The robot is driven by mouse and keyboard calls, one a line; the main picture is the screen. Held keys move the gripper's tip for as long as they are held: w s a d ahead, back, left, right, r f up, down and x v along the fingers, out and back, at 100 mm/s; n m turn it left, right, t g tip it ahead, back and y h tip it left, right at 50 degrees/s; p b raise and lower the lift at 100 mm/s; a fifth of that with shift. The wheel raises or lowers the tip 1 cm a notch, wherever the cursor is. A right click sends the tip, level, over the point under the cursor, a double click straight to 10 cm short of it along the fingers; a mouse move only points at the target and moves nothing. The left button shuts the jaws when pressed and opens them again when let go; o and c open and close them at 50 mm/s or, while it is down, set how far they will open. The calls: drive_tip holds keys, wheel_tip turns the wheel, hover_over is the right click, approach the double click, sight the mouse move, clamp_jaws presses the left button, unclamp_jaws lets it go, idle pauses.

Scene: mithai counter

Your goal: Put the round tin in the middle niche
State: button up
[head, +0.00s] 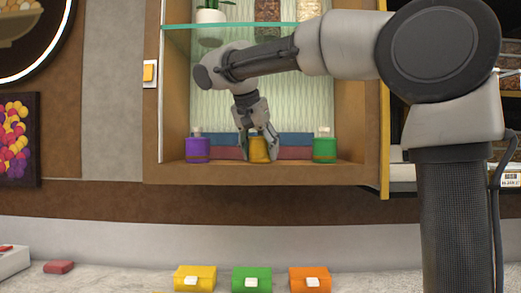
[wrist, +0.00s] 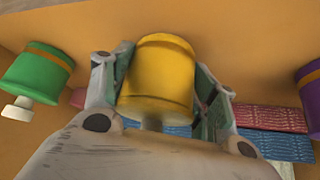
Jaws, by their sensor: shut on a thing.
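My gripper (head: 259,150) points down inside the lit wall cabinet (head: 165,150) and is shut on a yellow round container (head: 260,152). In the wrist view the yellow container (wrist: 160,75) sits between the two fingers of my gripper (wrist: 157,80), with a short grey neck at its top end. It is upright at the cabinet floor; whether it rests on it I cannot tell. It stands between a purple bottle (head: 197,150) and a green bottle (head: 324,149), apart from both. I see no separate round tin and no clearly divided middle niche.
Blue and red packets (head: 295,145) lie stacked behind the bottles. A glass shelf (head: 240,26) above carries a potted plant (head: 211,13) and jars.

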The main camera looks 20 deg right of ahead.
drive_tip(key=shift+f, duration=0.1)
drive_tip(key=o, duration=1.4)
drive_tip(key=shift+a+r, duration=0.15)
drive_tip(key=shift+r, duration=0.2)
drive_tip(key=v, duration=1.1)
drive_tip(key=shift+s+r, duration=0.2)
drive_tip(key=shift+r, duration=0.05)
